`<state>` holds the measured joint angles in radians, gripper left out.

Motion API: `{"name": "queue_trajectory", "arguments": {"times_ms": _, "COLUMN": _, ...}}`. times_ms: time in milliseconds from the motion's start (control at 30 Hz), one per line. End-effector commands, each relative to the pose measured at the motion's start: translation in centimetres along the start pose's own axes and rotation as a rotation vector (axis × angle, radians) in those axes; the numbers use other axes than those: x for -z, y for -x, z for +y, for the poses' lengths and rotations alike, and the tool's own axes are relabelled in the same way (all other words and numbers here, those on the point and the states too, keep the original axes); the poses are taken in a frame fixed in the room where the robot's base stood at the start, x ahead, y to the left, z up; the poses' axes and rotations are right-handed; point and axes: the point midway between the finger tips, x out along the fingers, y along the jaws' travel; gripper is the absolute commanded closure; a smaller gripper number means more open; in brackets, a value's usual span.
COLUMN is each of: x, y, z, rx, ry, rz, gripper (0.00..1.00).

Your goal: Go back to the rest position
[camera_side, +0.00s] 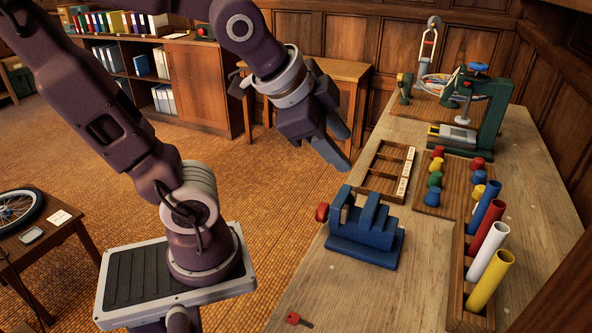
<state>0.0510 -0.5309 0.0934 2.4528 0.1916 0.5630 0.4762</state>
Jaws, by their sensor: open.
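My gripper (335,140) hangs in the air in the upper middle of the side view, beside the long wooden workbench (420,280) and above the floor at its left edge. Its fingers point down and to the right. They are apart, and nothing shows between them. It is clear of the blue vise (366,242), which stands on the bench lower right of it. The inner faces of the fingers are partly hidden. No marker of a rest position shows.
A wooden sorting tray (375,183), a board with coloured knobs (435,180), a rack of coloured tubes (487,265) and a green press (490,115) stand on the bench. A red key (298,319) lies near its front edge. A small wooden table (335,70) stands behind my gripper.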

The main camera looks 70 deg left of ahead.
Motion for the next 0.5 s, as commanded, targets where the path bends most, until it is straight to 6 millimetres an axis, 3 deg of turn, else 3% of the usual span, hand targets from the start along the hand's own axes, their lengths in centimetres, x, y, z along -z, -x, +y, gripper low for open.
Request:
{"name": "queue_trajectory", "arguments": {"times_ms": 100, "x": -3.2, "y": 3.2, "z": 4.5, "rx": -0.087, "ry": 0.393, "rz": -0.08, "gripper": 0.53}}
{"name": "queue_trajectory", "arguments": {"times_ms": 200, "x": -4.5, "y": 4.4, "z": 6.5, "rx": -0.122, "ry": 0.548, "rz": -0.126, "gripper": 0.53}}
{"name": "queue_trajectory", "arguments": {"times_ms": 500, "x": -4.8, "y": 4.6, "z": 6.9, "rx": -0.13, "ry": 0.581, "rz": -0.14, "gripper": 0.53}}
